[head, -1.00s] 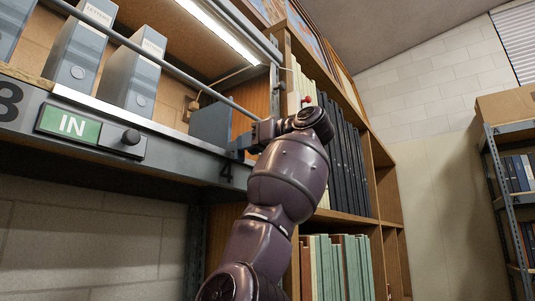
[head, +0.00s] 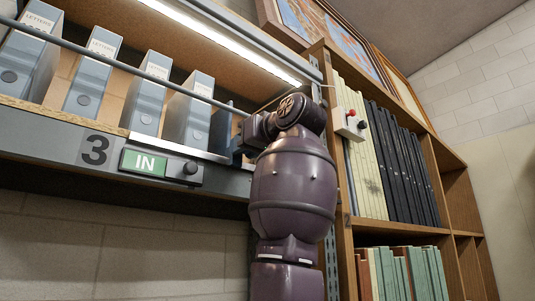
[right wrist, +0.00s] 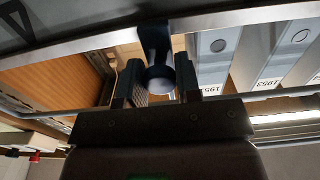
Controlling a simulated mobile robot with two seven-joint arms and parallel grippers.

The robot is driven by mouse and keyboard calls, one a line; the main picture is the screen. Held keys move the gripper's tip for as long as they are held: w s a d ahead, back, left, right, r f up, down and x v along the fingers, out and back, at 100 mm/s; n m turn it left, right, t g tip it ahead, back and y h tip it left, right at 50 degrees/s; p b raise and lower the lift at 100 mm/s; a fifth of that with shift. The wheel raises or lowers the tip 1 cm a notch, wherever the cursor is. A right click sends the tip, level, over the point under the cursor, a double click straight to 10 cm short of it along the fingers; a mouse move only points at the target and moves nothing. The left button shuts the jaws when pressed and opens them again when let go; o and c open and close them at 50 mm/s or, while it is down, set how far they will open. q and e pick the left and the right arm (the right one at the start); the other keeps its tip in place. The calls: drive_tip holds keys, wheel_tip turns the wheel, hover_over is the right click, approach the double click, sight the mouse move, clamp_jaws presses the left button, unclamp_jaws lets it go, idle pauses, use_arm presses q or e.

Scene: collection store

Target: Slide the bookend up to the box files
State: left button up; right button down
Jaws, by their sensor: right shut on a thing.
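The bookend (head: 220,130) is a blue-grey upright piece on the shelf, just right of the last box file (head: 188,118) in the head view. My right gripper (head: 238,148) is at its right side, with my arm hiding part of it. In the right wrist view the two fingers of my gripper (right wrist: 159,76) close around a dark part with a rounded end (right wrist: 160,80), which I take as part of the bookend. Grey-blue box files (right wrist: 212,62) stand right of it there. My left gripper is out of view.
A thin rail (head: 130,68) runs across the front of the shelf above its edge. A wooden bookcase (head: 340,215) stands close at the right.

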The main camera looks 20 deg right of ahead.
drive_tip(key=shift+s+a, duration=0.35)
drive_tip(key=shift+a, duration=0.5)
drive_tip(key=shift+s+a, duration=0.3)
drive_tip(key=shift+a, duration=0.5)
drive_tip(key=c, duration=0.8)
unclamp_jaws()
drive_tip(key=b+v, duration=0.2)
drive_tip(key=v, duration=0.8)
drive_tip(key=shift+s+d, duration=0.15)
drive_tip(key=shift+s, duration=0.2)
drive_tip(key=shift+w+f, duration=0.1)
drive_tip(key=shift+f, duration=0.05)
